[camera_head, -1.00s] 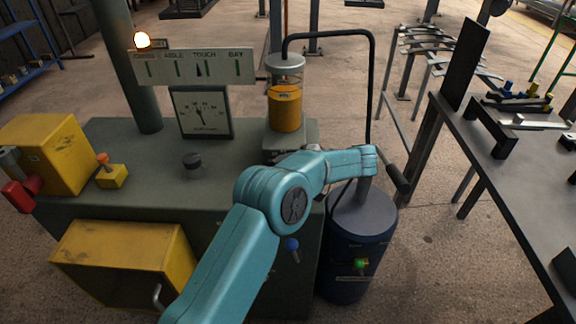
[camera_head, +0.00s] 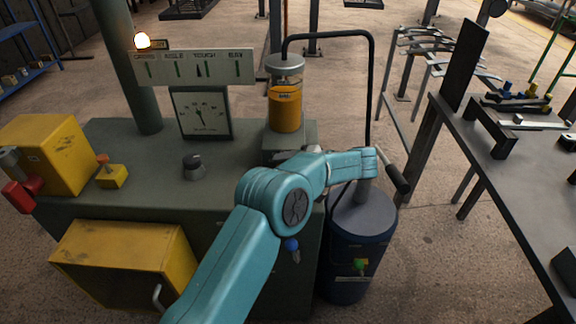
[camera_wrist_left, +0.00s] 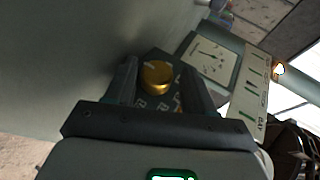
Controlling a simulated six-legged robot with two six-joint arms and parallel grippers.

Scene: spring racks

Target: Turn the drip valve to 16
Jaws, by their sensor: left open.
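In the left wrist view a round gold knob (camera_wrist_left: 157,76), which looks like the drip valve, sits on a dark plate (camera_wrist_left: 150,104) with pale markings. I cannot read its numbers clearly, and a pale mark shows on the knob's upper left. My left gripper (camera_wrist_left: 159,70) is open, with its dark fingers on either side of the knob; I cannot tell whether they touch it. In the head view my teal arm reaches up beside the glass oil cylinder (camera_head: 285,107) and hides the gold knob and my gripper. My right gripper is not in view.
The green bench (camera_head: 135,140) carries a dial gauge (camera_head: 201,113), a label board (camera_head: 196,68), a dark knob (camera_head: 194,168) and a yellow box (camera_head: 50,150). A blue drum (camera_head: 350,245) with a lever stands right of the bench. A grey table (camera_head: 520,190) is farther right.

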